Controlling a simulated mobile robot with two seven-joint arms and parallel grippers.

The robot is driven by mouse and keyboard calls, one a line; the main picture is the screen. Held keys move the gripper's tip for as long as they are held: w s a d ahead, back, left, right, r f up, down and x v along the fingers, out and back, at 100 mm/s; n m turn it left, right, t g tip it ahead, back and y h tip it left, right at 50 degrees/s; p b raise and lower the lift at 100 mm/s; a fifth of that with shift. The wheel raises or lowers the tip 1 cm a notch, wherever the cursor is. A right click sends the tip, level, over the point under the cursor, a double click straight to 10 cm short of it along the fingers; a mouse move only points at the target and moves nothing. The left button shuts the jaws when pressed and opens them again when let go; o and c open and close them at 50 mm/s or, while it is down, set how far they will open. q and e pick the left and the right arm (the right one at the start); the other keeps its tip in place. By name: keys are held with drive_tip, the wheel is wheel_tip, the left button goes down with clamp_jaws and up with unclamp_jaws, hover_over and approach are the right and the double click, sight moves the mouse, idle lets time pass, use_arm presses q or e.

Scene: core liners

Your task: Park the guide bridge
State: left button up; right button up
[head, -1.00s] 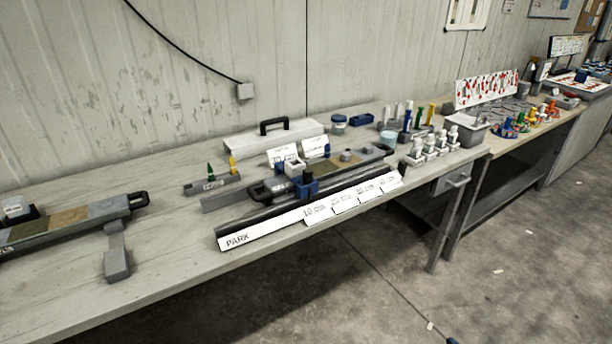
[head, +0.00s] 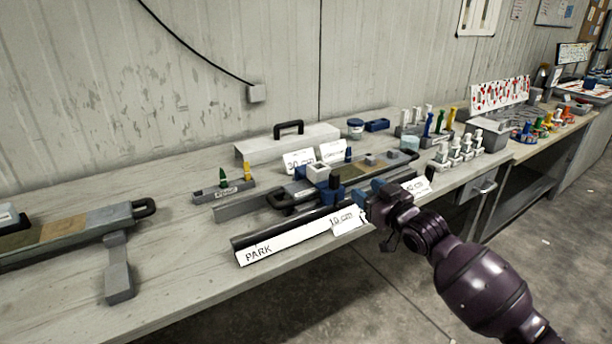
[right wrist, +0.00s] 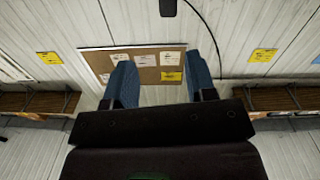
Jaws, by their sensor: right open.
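The guide bridge appears to be the blue block with a dark upright knob (head: 325,192), standing across the dark rails (head: 290,228) on the bench, near the 10 cm card (head: 346,220). A white strip marked PARK (head: 258,254) runs along the front of the rails, its lettering at the left end. My right gripper (head: 368,193) is open, just right of the bridge and apart from its knob. In the right wrist view, its blue fingers (right wrist: 160,82) are spread with nothing between them. My left gripper is not in view.
Behind the rails lie a core tray with a black handle (head: 285,200), a grey holder (head: 222,191) with green and yellow pegs, and a grey cover (head: 285,144). Another tray (head: 75,232) lies left. White-topped bottles (head: 457,152) stand right.

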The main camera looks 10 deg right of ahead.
sight(337, 177)
drive_tip(key=shift+m+y, duration=0.3)
drive_tip(key=shift+m, duration=0.3)
drive_tip(key=x, duration=0.3)
drive_tip(key=b+x, duration=0.1)
drive_tip(key=x, duration=0.3)
drive_tip(key=a+f+b+x, duration=0.1)
drive_tip(key=x, duration=0.2)
drive_tip(key=shift+w+a, duration=0.15)
drive_tip(key=shift+w, duration=0.05)
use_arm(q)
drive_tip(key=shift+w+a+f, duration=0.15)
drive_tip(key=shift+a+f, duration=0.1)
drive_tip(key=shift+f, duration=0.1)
use_arm(e)
drive_tip(key=shift+w+a, duration=0.15)
drive_tip(key=shift+w, duration=0.3)
drive_tip(key=shift+r, duration=0.1)
drive_tip(key=shift+c, duration=0.3)
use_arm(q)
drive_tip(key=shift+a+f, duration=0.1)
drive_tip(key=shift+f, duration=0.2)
use_arm(e)
clamp_jaws()
